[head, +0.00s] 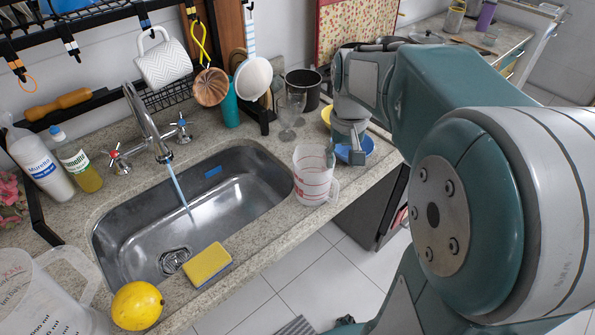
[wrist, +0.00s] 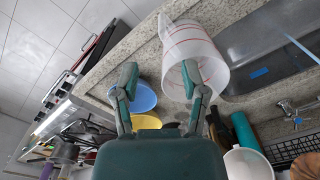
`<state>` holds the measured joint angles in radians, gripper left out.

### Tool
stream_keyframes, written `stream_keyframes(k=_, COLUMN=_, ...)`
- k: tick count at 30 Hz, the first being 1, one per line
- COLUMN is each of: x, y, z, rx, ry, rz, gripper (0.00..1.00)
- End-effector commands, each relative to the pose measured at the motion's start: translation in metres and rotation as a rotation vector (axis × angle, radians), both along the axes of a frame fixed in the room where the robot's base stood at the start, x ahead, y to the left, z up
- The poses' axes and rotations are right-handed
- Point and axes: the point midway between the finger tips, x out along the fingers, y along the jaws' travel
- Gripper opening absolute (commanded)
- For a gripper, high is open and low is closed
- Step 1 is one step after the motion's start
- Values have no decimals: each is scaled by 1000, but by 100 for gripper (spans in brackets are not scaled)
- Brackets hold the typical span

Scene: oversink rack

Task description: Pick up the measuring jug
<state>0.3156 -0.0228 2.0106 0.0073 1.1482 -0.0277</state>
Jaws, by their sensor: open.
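A clear measuring jug with red markings (head: 312,178) stands upright on the counter just right of the sink, its handle on the right. In the wrist view the same jug (wrist: 190,45) shows at upper centre, tilted by the camera's angle. My gripper (wrist: 161,82) is open, and nothing shows held in it. Its right finger overlaps the jug's near rim in that view; I cannot tell whether they touch. Its left finger is clear of the jug, in front of a blue bowl (wrist: 146,97). In the head view my wrist hides most of the fingers. A second, larger measuring jug (head: 45,300) stands at bottom left.
The steel sink (head: 135,240) has running water. A yellow sponge (head: 207,265) and a lemon (head: 137,305) lie at its front edge. A stemmed glass (head: 289,112), a dark pot (head: 303,88) and a yellow bowl (wrist: 147,121) stand close to the jug. A rack hangs above.

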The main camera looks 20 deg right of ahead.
Motion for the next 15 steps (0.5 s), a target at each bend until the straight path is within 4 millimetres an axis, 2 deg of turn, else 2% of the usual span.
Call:
stream_keyframes(k=4, x=2, y=0, z=-11, rx=1, ry=12, rz=-5, gripper=56)
stream_keyframes(k=12, x=1, y=5, z=-52, rx=-4, ry=12, rz=-2, gripper=56)
stream_keyframes(k=15, x=2, y=5, z=-58, rx=-5, ry=9, rz=-3, gripper=56)
